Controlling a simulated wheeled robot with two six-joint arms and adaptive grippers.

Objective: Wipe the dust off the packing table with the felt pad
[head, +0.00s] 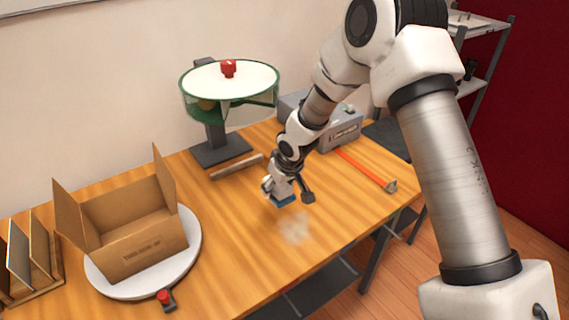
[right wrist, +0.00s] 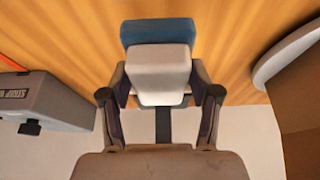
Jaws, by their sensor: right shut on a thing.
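The packing table (head: 250,245) has a striped wooden top. A pale patch of dust (head: 295,228) lies on it, right of the middle and near the front edge. My right gripper (head: 282,190) is just behind the dust patch in the head view. It is shut on the felt pad, which has a white grip block (right wrist: 158,75) and a blue pad (head: 284,200). The blue part also shows at the top of the right wrist view (right wrist: 158,32). I cannot tell whether the pad touches the table. My left gripper is not in view.
An open cardboard box (head: 140,250) stands on a round white turntable (head: 192,262) at the left. A green-rimmed round machine (head: 228,95) stands at the back. A grey box (head: 342,136) and an orange strip (head: 365,170) lie at the right. Cardboard sheets (head: 30,260) stand far left.

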